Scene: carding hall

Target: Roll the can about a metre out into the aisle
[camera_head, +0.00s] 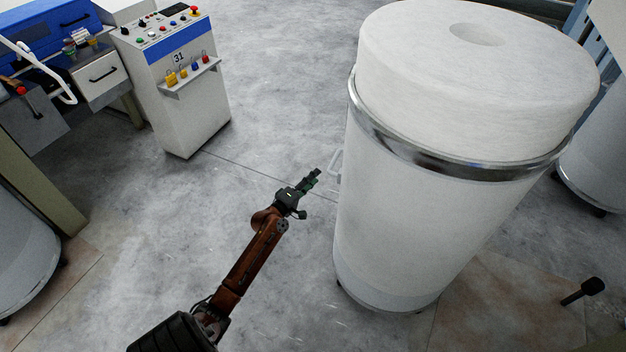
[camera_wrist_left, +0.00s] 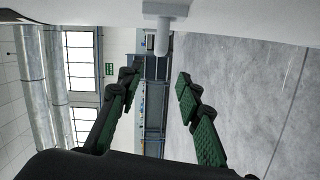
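The can (camera_head: 415,220) is a large white cylinder with a shiny metal rim, standing upright on the floor and heaped with a thick white coil of sliver (camera_head: 430,75). A small pale handle (camera_head: 336,164) sticks out from its left side. My left gripper (camera_head: 314,176) is just left of this handle, pointing toward it. In the left wrist view the gripper (camera_wrist_left: 157,80) has its two green-padded fingers apart, with nothing between them. The handle (camera_wrist_left: 162,38) shows beyond the fingertips, near the can's wall (camera_wrist_left: 235,22) at the top. My right gripper is not seen.
A control cabinet (camera_head: 190,110) marked 31 stands at upper left, beside a blue machine (camera_head: 45,22). Other white cans stand at the left edge (camera_head: 20,255) and right edge (camera_head: 590,170). Grey floor (camera_head: 285,70) between cabinet and can is clear. An unidentified black knob (camera_head: 592,287) shows lower right.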

